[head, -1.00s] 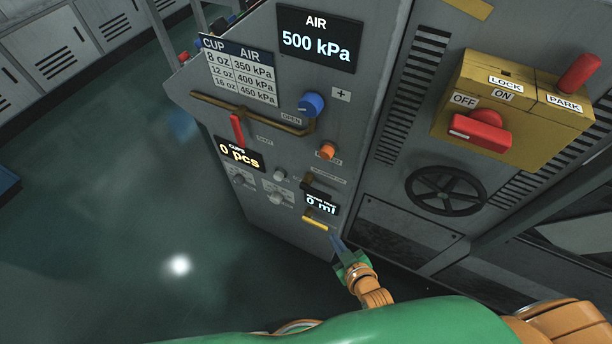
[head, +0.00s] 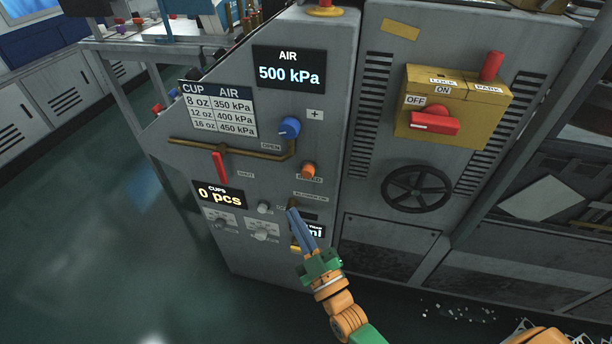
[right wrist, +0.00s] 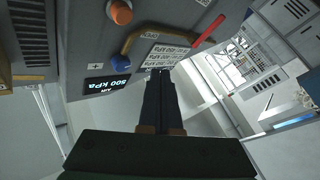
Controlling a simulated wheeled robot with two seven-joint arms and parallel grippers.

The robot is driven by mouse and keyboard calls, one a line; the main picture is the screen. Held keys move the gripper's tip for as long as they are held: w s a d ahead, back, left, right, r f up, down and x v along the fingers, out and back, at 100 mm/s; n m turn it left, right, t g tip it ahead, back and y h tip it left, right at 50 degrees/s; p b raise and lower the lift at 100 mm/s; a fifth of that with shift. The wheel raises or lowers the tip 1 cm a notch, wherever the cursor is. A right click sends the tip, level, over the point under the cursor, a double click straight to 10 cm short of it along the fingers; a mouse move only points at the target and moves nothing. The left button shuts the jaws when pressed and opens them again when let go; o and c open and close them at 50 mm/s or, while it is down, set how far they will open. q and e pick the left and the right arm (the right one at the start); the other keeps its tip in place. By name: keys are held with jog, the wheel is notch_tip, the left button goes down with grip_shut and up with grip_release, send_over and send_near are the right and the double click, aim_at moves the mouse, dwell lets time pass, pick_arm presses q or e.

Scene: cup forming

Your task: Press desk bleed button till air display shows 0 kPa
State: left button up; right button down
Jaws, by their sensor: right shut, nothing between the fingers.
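The orange bleed button (head: 308,170) sits on the grey panel, below and right of the blue knob. It also shows at the top of the right wrist view (right wrist: 120,12). The air display (head: 290,68) reads 500 kPa, and it shows upside down in the right wrist view (right wrist: 108,84). My right gripper (head: 293,212) is shut and empty, with its blue-grey fingers pointing up in front of the panel below the button. The fingertips appear apart from the button in the picture. They partly cover the lower small display. My left gripper is not in view.
A blue knob (head: 289,127), a brown pipe (head: 230,151) with a red lever (head: 220,166), and a cups display (head: 219,196) reading 0 pcs are on the panel. A yellow box (head: 453,105) with a red switch and a black handwheel (head: 416,188) are to the right.

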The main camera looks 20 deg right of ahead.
jog(key=b, duration=0.3)
send_near(302, 173)
jog(key=w+a+r, duration=0.1)
jog(key=w+a, duration=0.2)
jog(key=w, duration=0.1)
jog(key=shift+w+d+r+b, duration=0.3)
jog(key=shift+w+d+r, duration=0.1)
jog(key=shift+d, duration=0.05)
dwell(1.3)
jog(key=shift+w+d, duration=0.2)
jog(key=shift+w, duration=0.15)
jog(key=shift+w+d+b, duration=0.3)
jog(key=shift+w+b, duration=0.1)
jog(key=shift+b, duration=0.05)
dwell(0.6)
jog(key=shift+s+a+r, duration=0.1)
jog(key=shift+s, duration=0.05)
dwell(0.3)
jog(key=shift+s+a+p, duration=0.4)
jog(key=shift+s+p, duration=0.15)
jog(key=shift+s, duration=0.1)
